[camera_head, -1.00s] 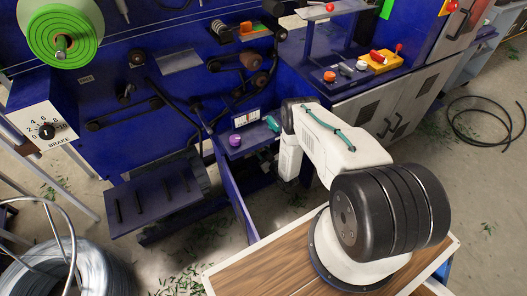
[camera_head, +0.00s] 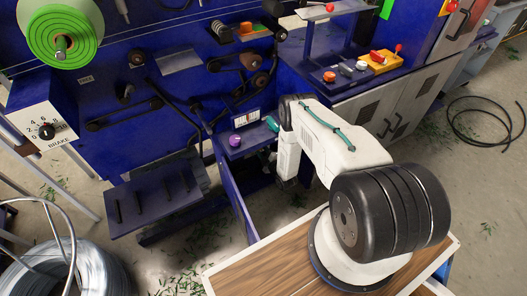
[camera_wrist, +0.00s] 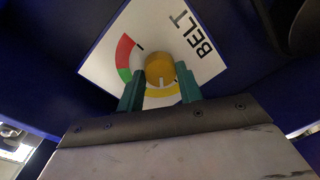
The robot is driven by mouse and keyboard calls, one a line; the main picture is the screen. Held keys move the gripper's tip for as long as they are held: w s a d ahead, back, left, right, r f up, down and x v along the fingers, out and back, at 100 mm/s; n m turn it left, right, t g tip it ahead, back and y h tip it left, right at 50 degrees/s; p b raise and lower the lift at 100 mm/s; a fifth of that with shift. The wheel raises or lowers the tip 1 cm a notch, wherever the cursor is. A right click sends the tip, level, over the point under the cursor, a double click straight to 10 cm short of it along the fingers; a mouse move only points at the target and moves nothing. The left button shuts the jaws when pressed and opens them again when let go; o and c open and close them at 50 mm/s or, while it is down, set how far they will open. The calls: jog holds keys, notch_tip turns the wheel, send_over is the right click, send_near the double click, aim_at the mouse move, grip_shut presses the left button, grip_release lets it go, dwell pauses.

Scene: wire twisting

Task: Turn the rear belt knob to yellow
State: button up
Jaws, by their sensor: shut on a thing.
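The belt knob (camera_wrist: 160,67) is a round yellow-orange knob on a white dial plate (camera_wrist: 205,67) marked BELT in the wrist view. The plate bears red, green and yellow arcs. A pale pointer mark on the knob faces the yellow arc (camera_wrist: 160,92), toward my gripper. My gripper (camera_wrist: 160,84) has teal fingers, one on each side of the knob, and is shut on it. In the head view a teal finger of my gripper (camera_head: 271,123) shows by the blue machine; the held knob cannot be made out there.
A purple knob (camera_head: 235,141) sits on a small blue ledge left of my gripper. A brake dial (camera_head: 46,131) is at the far left. Orange, white and red controls (camera_head: 361,66) stand on the machine at right. A wire coil (camera_head: 75,270) lies at lower left.

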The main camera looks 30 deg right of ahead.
jog(key=shift+n, duration=0.5)
jog(key=o, duration=1)
jog(key=shift+s, duration=0.1)
jog(key=s, duration=0.7)
jog(key=shift+s+r, duration=0.25)
jog(key=shift+s, duration=0.1)
jog(key=shift+d, duration=0.1)
